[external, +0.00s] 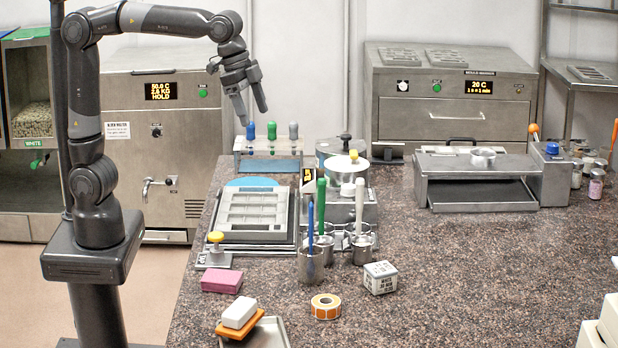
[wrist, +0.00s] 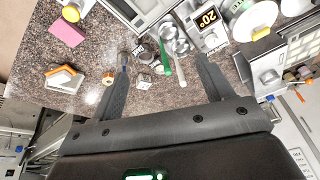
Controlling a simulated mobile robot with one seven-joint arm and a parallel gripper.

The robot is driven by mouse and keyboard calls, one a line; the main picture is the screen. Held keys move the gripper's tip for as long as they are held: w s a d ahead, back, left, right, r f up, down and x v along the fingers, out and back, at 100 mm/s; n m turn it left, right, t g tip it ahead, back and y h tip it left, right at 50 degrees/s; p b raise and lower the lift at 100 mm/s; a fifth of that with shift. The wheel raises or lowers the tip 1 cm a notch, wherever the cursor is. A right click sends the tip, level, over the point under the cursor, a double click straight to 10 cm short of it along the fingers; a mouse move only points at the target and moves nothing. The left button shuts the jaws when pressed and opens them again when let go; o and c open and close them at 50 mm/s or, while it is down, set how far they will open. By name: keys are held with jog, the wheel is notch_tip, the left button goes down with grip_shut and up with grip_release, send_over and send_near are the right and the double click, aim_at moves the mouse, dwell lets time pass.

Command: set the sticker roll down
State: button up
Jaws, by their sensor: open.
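The sticker roll (external: 326,306) is a white roll with orange stickers. It lies flat on the speckled counter (external: 450,280), near the front, apart from the things around it. In the wrist view the roll (wrist: 108,79) is small, left of my left-hand finger. My gripper (external: 253,115) is raised high above the back left of the counter, well away from the roll. Its two fingers are spread, also in the wrist view (wrist: 162,62), and nothing is held between them.
A white printed box (external: 381,278) stands right of the roll, and metal cups (external: 310,266) with tools stand behind it. A pink block (external: 222,280) and a tray (external: 272,334) are to its left. The counter to the right of the box is clear.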

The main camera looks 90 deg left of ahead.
jog(key=s+a+f+n, duration=0.1)
jog(key=s+a+f, duration=0.2)
jog(key=s, duration=0.4)
jog(key=s+a+f+n+t, duration=0.1)
jog(key=s+a+f+n, duration=0.1)
jog(key=s+a+f, duration=0.2)
jog(key=s+a+f+n+t, duration=0.1)
jog(key=s+a+f, duration=0.2)
jog(key=s, duration=0.7)
jog(key=shift+s+a+f+n+y, duration=0.15)
jog(key=shift+a+f+n+y, duration=0.2)
jog(key=shift+a, duration=0.45)
